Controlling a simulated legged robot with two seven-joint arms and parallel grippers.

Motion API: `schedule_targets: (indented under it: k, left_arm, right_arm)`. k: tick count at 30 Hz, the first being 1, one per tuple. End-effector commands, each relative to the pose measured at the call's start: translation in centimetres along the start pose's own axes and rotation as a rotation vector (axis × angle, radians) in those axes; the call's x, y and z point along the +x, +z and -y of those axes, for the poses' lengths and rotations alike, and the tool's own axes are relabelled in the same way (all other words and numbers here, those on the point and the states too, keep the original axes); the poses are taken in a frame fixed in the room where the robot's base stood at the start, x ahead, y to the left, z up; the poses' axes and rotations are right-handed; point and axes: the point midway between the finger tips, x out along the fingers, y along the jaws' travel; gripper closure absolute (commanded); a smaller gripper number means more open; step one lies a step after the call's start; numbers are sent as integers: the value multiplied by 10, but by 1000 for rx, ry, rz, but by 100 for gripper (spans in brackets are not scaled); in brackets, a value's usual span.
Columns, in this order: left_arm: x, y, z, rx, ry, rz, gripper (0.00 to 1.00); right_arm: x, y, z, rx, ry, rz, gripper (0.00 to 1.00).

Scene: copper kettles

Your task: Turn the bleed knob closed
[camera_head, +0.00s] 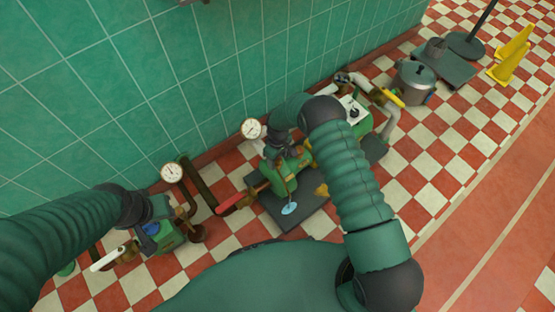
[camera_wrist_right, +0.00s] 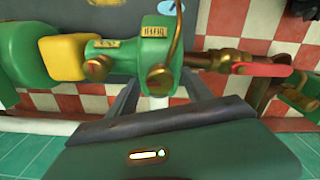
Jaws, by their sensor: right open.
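A green pump body (camera_head: 288,172) with brass fittings stands on a dark base plate by the tiled wall. In the right wrist view, a round brass knob (camera_wrist_right: 160,78) sits low on its green housing (camera_wrist_right: 150,52). A second, smaller brass knob (camera_wrist_right: 97,67) is to its left; I cannot tell which is the bleed knob. My right gripper (camera_head: 284,150) is over the pump, open. In the wrist view its dark fingers (camera_wrist_right: 161,97) are spread either side of the larger knob, with no clear contact. My left arm's dark wrist (camera_head: 130,205) is beside another green pump; its fingers cannot be made out.
A red lever (camera_wrist_right: 262,69) sticks out right of the housing in the wrist view, and a yellow block (camera_wrist_right: 62,57) lies left. Gauges (camera_head: 251,128) and pipes stand close by. A metal pot (camera_head: 414,82) and yellow wet-floor sign (camera_head: 510,58) are farther back.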

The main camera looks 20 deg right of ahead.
Motion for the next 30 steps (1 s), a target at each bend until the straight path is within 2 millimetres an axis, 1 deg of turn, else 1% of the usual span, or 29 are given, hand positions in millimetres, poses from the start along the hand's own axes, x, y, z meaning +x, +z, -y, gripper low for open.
schedule_targets:
  k: [4, 15, 18, 25, 30]
  left_arm:
    - [-1, 0, 0, 0, 0, 0, 64]
    - [0, 0, 0, 0, 0, 0, 64]
    - [0, 0, 0, 0, 0, 0, 64]
    - [-1, 0, 0, 0, 0, 0, 64]
    - [-2, 0, 0, 0, 0, 0, 64]
  right_arm:
    - [-1, 0, 0, 0, 0, 0, 41]
    - [-1, 0, 0, 1, 0, 0, 90]
    - [-1, 0, 0, 1, 0, 0, 100]
    - [-1, 0, 0, 15, 0, 0, 100]
    - [-2, 0, 0, 69, 1, 0, 100]
